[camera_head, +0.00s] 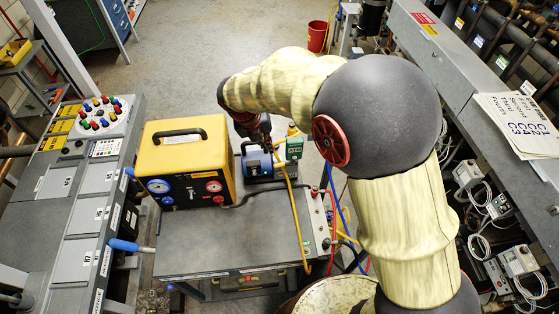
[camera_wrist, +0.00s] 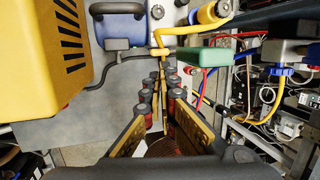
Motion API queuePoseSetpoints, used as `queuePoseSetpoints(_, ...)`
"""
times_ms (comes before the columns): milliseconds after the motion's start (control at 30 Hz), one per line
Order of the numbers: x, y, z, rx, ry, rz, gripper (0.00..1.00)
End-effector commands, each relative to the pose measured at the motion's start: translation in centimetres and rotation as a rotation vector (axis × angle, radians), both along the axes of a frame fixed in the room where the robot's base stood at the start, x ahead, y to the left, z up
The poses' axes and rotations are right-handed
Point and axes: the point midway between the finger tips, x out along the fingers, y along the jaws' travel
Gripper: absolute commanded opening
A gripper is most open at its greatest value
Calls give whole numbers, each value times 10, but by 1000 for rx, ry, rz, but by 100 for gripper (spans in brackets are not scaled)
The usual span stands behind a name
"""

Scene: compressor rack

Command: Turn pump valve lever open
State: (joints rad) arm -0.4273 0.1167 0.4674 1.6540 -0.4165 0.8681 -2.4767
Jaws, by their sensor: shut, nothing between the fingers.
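The blue pump (camera_head: 258,165) stands on the grey cart, right of the yellow case; its blue body shows at the top of the wrist view (camera_wrist: 122,26). Beside it is a green box (camera_head: 294,148), also in the wrist view (camera_wrist: 200,58). A yellow fitting (camera_wrist: 160,52) sits between pump and green box; I cannot tell which part is the valve lever. My gripper (camera_wrist: 163,84) is shut and empty, its fingertips just below the fitting in the wrist view. I cannot tell whether they touch. In the head view my gripper (camera_head: 261,138) is over the pump, partly hiding it.
The yellow case (camera_head: 187,160) with gauges stands close on the left. A yellow hose (camera_head: 299,230) runs along the cart top (camera_head: 225,240). Red and blue hoses hang at the cart's right side. A grey rack (camera_head: 490,120) stands at the right, a panel bench (camera_head: 85,200) at the left.

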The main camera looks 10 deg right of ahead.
Motion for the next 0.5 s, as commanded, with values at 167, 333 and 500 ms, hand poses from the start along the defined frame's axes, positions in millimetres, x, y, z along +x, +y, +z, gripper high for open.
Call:
queuePoseSetpoints(167,3,-5,-18,-3,3,3,0)
queuePoseSetpoints(333,9,-14,-50,-3,5,1,0)
queuePoseSetpoints(500,16,-21,-82,-1,3,1,0)
